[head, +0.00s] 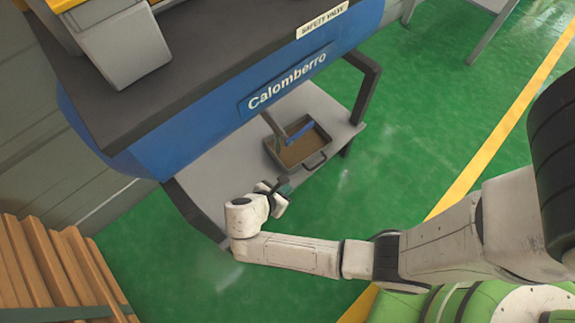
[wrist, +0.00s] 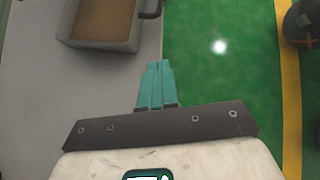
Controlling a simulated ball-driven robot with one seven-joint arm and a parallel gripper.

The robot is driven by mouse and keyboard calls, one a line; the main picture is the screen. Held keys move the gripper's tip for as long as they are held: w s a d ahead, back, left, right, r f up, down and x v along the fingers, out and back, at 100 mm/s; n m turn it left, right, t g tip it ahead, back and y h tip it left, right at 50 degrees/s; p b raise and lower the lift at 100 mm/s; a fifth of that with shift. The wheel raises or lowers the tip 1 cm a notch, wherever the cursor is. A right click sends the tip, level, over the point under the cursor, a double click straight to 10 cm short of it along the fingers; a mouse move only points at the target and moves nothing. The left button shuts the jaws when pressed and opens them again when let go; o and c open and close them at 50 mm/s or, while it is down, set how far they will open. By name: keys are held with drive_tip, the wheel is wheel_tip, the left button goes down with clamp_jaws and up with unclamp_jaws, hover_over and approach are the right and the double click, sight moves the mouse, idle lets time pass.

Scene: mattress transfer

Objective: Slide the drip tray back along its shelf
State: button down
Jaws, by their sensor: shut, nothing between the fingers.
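The drip tray (head: 301,151) is a shallow dark-rimmed tray with brownish contents and a dark handle on its front side. It lies on the grey shelf (head: 223,167) under the blue machine, near the shelf's front edge. In the wrist view the tray (wrist: 103,45) is at the top left, its handle at its right end. My gripper (head: 286,183) is just in front of the tray, apart from it, near the shelf edge. In the wrist view my gripper's teal fingers (wrist: 154,72) are together with nothing between them, below and right of the tray.
The blue machine (head: 285,88) labelled Calomberro overhangs the shelf. Dark legs (head: 367,88) stand at the shelf's ends. Wooden slats (head: 50,265) are at the lower left. Green floor (head: 420,110) is open to the right.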

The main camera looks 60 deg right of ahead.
drive_tip(key=shift+s+d+f+b, duration=0.2)
drive_tip(key=shift+d+f+b, duration=0.65)
drive_tip(key=shift+d, duration=0.7)
drive_tip(key=shift+s+d+f+b, duration=0.25)
drive_tip(key=shift+d+f+b, duration=0.6)
drive_tip(key=shift+d, duration=0.75)
drive_tip(key=shift+s+d+f+b, duration=0.2)
drive_tip(key=shift+d+f+b, duration=0.35)
drive_tip(key=shift+d+f, duration=0.75)
drive_tip(key=shift+d+r, duration=0.35)
drive_tip(key=p, duration=0.4)
hover_over(318, 157)
drive_tip(key=a, duration=0.3)
drive_tip(key=shift+s+a, duration=0.15)
drive_tip(key=shift+s, duration=0.2)
drive_tip(key=shift+s+d+f, duration=0.1)
drive_tip(key=shift+d, duration=0.3)
drive_tip(key=shift+a, duration=0.1)
